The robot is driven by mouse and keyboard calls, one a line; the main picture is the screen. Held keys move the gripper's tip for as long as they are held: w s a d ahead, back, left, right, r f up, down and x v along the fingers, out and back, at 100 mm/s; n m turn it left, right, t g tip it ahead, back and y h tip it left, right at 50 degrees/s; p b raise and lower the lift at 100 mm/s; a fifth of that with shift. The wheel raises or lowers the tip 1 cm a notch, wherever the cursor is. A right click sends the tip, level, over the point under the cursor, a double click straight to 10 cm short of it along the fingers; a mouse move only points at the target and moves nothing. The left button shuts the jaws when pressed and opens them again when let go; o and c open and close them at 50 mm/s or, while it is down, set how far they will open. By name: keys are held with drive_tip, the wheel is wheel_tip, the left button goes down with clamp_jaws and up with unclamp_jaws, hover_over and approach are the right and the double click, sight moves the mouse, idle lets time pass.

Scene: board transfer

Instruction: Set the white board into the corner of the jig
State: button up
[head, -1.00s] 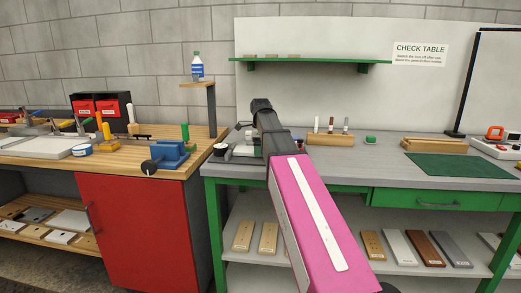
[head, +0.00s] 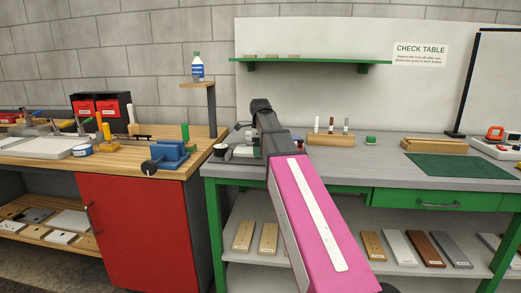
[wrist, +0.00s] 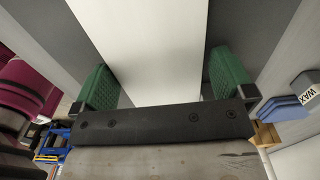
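A white board (wrist: 155,45) fills the middle of the wrist view and runs out of the top edge. My gripper (wrist: 165,85) has its two green-padded fingers on either side of the board, far apart. Thin dark strips seem to show between the pads and the board's edges, so I cannot tell whether the pads touch it. In the head view my pink arm reaches over the grey check table (head: 400,150) and hides the fingertips and the board. I cannot make out the jig in either view.
Small items lie left of my arm, near a white cup (head: 220,149). A wooden block with markers (head: 330,139) and a green mat (head: 463,166) are to the right. A blue vise (head: 172,155) sits on the left wooden bench. A green shelf (head: 310,62) hangs behind.

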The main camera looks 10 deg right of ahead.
wheel_tip(320, 180, up, 11)
idle(0.7)
drive_tip(key=shift+f, duration=0.1)
